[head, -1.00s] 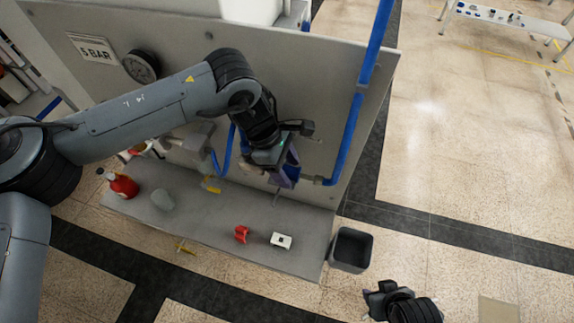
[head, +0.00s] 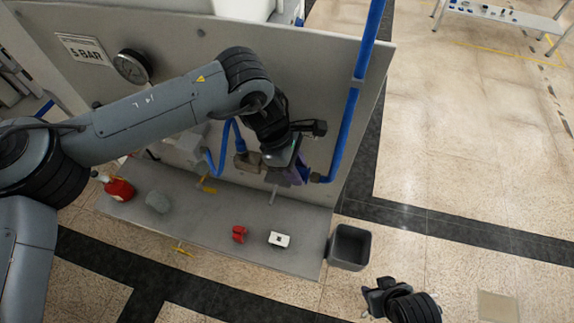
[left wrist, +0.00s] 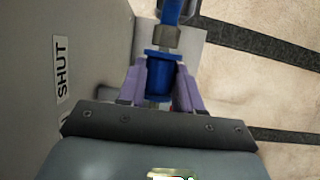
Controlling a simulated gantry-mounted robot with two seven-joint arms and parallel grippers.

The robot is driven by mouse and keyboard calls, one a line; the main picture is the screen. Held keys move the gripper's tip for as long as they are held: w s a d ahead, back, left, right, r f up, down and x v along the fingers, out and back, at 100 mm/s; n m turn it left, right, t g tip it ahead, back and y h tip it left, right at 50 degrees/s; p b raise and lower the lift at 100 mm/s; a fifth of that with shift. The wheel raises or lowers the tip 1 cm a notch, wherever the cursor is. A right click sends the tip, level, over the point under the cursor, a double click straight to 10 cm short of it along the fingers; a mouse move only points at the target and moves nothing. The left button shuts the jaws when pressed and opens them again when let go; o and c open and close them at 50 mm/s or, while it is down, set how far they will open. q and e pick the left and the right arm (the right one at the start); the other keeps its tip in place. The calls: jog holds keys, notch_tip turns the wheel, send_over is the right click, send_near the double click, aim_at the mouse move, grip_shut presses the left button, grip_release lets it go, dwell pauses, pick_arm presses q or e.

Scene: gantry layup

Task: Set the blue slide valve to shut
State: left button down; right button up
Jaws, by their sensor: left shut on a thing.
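The blue slide valve's sleeve (left wrist: 160,77) sits between the purple fingers of my left gripper (left wrist: 160,88) in the left wrist view. The fingers are shut on it. In the head view my left gripper (head: 288,178) is at the panel's pipe line, right of a brownish valve body (head: 247,163), and mostly hides the sleeve. A white SHUT label (left wrist: 62,68) is on the panel beside the sleeve. My right gripper (head: 376,291) hangs low at the bottom right, away from the panel; its jaw opening is unclear.
The blue pipe (head: 345,125) rises right of my left gripper, and a blue hose (head: 213,160) loops at its left. The shelf (head: 210,225) below holds a red bottle (head: 119,188), a grey cup (head: 158,201), a red part (head: 239,234) and a white block (head: 279,239). A grey bin (head: 350,247) stands right.

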pick_arm(q)
jog(key=shift+d, duration=0.1)
jog(key=c, duration=0.8)
grip_release()
jog(key=shift+o, duration=0.2)
jog(key=shift+s+d, duration=0.1)
jog(key=shift+d, duration=0.05)
jog(key=shift+a+r, duration=0.3)
jog(key=shift+r, duration=0.2)
jog(key=b+v, duration=0.1)
jog(key=v, duration=0.8)
jog(key=shift+r, duration=0.25)
jog(key=shift+a, duration=0.1)
